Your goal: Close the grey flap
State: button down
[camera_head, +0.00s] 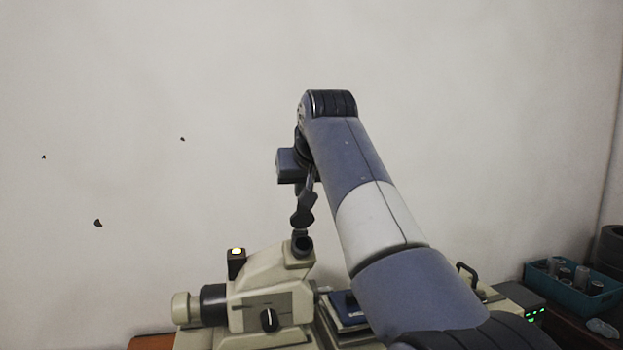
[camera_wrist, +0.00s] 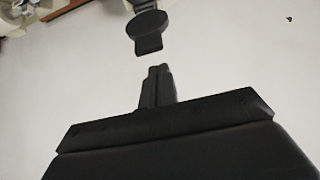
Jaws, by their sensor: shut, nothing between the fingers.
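The flap (camera_head: 302,213) is a dark grey round lid with a tab. In the head view it stands raised above the open dark eyepiece tube (camera_head: 303,244) of a cream instrument. In the wrist view the flap (camera_wrist: 147,25) is at top centre, its squared tab pointing toward my fingertips. My gripper (camera_wrist: 159,70) is shut and empty, with a small gap in the picture between its tips and the tab. In the head view my gripper (camera_head: 309,184) points down just above the flap, partly hidden by my wrist; whether they touch there I cannot tell.
The cream instrument (camera_head: 265,290) has a dark knob and a lit yellow button. A book-like stack (camera_head: 347,311) lies right of it, partly behind my arm. A teal bin (camera_head: 572,287) with small parts stands at far right. The pale wall behind is bare apart from dark marks.

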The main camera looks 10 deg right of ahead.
jog(key=shift+s+f, duration=0.25)
jog(key=shift+s, duration=0.25)
jog(key=shift+a+f, duration=0.1)
jog(key=shift+f, duration=0.2)
jog(key=shift+s, duration=0.25)
jog(key=shift+f+b, duration=0.15)
jog(key=shift+b, duration=0.25)
